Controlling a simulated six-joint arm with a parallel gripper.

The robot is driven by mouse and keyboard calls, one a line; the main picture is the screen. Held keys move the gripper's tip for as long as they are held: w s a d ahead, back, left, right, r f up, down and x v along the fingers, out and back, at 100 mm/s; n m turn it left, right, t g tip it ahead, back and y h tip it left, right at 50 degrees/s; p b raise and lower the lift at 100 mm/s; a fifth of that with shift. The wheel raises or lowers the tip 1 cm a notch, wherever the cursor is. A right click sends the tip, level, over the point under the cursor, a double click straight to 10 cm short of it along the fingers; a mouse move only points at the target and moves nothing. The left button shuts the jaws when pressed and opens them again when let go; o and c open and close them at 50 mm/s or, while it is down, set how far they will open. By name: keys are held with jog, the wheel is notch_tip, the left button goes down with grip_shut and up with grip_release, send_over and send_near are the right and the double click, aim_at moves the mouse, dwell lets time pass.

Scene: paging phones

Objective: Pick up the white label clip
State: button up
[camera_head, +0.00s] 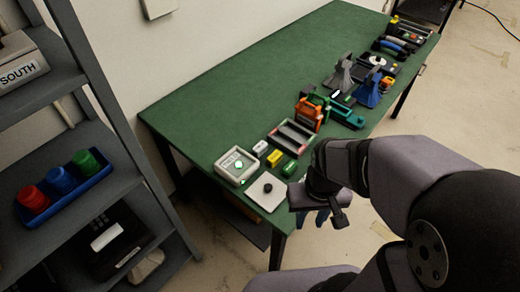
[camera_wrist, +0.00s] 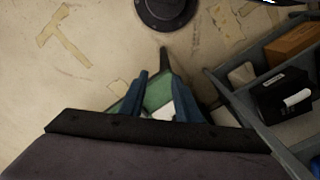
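The white label clip seems to be the small white block (camera_head: 261,147) on the green table (camera_head: 215,95) in the head view. It lies beside a yellow block (camera_head: 274,158), with a green block (camera_head: 289,168) nearer the table's front edge. My gripper (camera_head: 322,216) hangs off the front edge, to the right of and nearer than these blocks, apart from them. In the wrist view its blue fingers (camera_wrist: 162,78) stand apart with nothing visibly held. A pale patch shows low between them, but I cannot tell what it is.
A white square device (camera_head: 236,166) and a white plate with a black knob (camera_head: 266,190) sit near the blocks. Tools crowd the far right end. Shelves (camera_head: 110,180) stand at left. The table's back left is clear.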

jog(key=shift+o, duration=1.4)
